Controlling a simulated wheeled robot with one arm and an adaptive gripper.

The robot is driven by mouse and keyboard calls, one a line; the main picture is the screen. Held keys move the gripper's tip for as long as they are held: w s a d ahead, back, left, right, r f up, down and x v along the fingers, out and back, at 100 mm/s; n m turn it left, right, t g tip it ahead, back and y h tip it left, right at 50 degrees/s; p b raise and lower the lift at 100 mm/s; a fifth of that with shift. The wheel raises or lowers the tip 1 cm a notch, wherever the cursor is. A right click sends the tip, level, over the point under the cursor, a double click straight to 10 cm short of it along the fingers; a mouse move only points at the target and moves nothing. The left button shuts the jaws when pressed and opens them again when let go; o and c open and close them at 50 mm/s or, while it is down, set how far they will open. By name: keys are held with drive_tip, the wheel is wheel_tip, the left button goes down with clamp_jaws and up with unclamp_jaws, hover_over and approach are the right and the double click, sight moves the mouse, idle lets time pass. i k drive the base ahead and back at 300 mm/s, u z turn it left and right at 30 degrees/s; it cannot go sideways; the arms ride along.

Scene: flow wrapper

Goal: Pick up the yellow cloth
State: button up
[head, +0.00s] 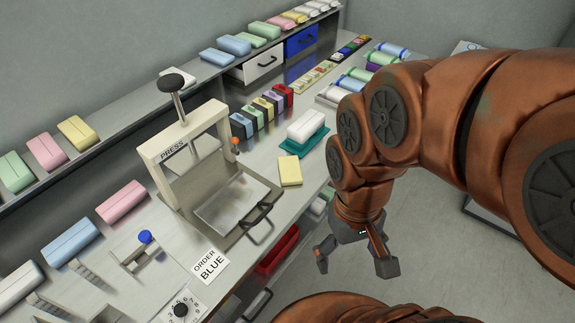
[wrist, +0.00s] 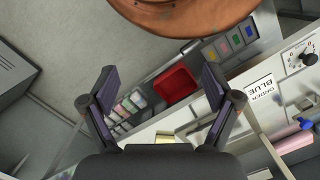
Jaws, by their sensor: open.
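The yellow cloth (head: 290,171) lies flat on the counter near its front edge, just right of the press (head: 183,140) and in front of a teal tray (head: 288,146). In the wrist view a yellow patch (wrist: 165,139), which looks like the cloth, is mostly hidden behind my gripper's body. My gripper (head: 354,264) is open and empty. It hangs off the counter's front side, right of and lower in the picture than the cloth, and apart from it. Both fingers also show spread in the wrist view (wrist: 158,85).
A white block (head: 306,126) sits on the teal tray beyond the cloth. The press handle (head: 257,216) juts at the counter's front edge. A red bin (head: 277,250) is below the counter; it also shows in the wrist view (wrist: 176,84). Floor right of the gripper is clear.

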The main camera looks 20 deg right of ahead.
sight(290, 171)
drive_tip(key=u, duration=3.35)
drive_tip(key=k, duration=0.55)
drive_tip(key=z, duration=1.5)
